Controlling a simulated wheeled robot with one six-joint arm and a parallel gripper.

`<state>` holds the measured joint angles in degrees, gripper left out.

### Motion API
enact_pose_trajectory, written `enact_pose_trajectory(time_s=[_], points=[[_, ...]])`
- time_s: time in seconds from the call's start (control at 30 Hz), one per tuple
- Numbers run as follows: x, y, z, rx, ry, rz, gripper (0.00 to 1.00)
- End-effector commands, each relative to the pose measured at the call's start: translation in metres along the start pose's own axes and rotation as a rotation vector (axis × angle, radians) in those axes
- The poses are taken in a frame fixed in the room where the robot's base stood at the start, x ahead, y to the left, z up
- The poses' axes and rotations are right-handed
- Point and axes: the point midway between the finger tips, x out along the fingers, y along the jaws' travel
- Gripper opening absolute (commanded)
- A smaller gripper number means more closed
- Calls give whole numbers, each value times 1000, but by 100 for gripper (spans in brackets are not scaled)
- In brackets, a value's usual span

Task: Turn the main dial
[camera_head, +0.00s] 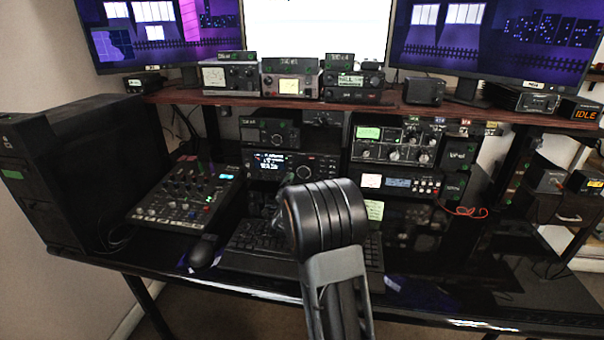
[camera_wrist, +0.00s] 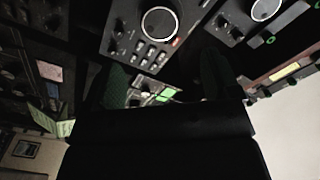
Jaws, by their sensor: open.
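A large round dial (camera_wrist: 160,22) with a pale ring sits on a dark radio panel at the top of the wrist view, with rows of small buttons beside it. In the head view, a radio with a blue-lit display (camera_head: 268,163) stands at the back of the desk, behind my arm. I cannot tell for sure which dial is the main one. My gripper (camera_wrist: 166,80) is open, its two dark fingers apart and nothing seen held between them. The dial lies beyond the fingertips, with no contact visible. My arm hides most of the gripper in the head view.
A mixer (camera_head: 185,197), a mouse (camera_head: 203,251) and a keyboard (camera_head: 245,262) lie on the black desk. More radios stand on the red-brown shelf (camera_head: 220,98). A stacked set of equipment (camera_head: 398,150) is right of my arm. A second dial (camera_wrist: 265,9) shows at upper right.

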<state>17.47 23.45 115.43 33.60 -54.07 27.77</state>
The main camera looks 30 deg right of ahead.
Motion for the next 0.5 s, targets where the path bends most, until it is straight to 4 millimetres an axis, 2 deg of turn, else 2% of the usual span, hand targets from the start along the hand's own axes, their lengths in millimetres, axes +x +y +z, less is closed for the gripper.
enact_pose_trajectory(time_s=[0.03, 0.2, 0.5], points=[[12, 2, 0, 0, 2, 3, 82], [45, 1, 0, -1, 0, 1, 82], [87, 0, 2, -1, -4, -1, 82]])
